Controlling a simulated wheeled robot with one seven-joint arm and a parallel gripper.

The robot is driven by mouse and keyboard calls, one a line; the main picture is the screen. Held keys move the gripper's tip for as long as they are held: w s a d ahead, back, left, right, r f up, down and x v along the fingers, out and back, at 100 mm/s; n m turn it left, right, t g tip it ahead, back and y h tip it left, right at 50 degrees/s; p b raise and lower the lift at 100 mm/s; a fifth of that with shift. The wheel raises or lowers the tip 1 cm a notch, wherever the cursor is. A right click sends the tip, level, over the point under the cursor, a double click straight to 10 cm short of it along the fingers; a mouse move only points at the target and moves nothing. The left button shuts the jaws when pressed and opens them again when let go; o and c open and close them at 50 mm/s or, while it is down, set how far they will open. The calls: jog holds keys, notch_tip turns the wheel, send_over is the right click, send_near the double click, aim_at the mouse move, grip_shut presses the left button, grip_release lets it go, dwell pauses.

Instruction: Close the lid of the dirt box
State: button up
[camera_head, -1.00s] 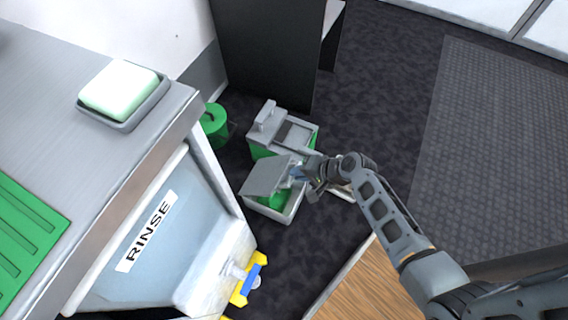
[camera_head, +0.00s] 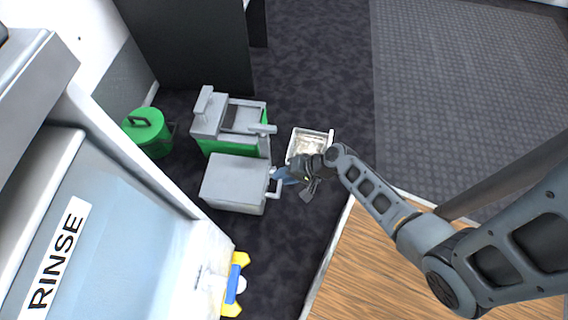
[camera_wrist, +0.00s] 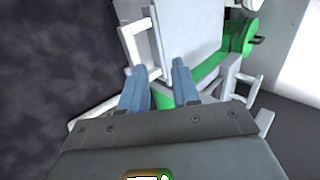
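The dirt box (camera_head: 233,205) is a grey box on the dark floor. Its flat grey lid (camera_head: 232,180) lies over the top in the head view, and I see no inside. A pale handle (camera_head: 275,185) stands on its right side. My gripper (camera_head: 284,176) is just right of the box, close to the handle. In the wrist view, the blue fingers of my gripper (camera_wrist: 158,75) are spread with a gap between them. The lid (camera_wrist: 188,35) and the handle (camera_wrist: 133,45) show ahead of them. I cannot tell whether a finger touches the handle.
A grey and green unit (camera_head: 215,125) stands directly behind the box. A green bin (camera_head: 147,130) is at the back left. A white open container (camera_head: 318,138) with pale contents is behind my gripper. A yellow and blue item (camera_head: 235,285) lies in front. Carpet at the right is clear.

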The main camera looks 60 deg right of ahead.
jog(key=shift+o, duration=0.6)
jog(key=shift+s, duration=0.1)
jog(key=p+v, duration=0.3)
jog(key=v, duration=0.4)
jog(key=shift+s+r, duration=0.15)
jog(key=shift+r, duration=0.15)
jog(key=shift+d, duration=0.15)
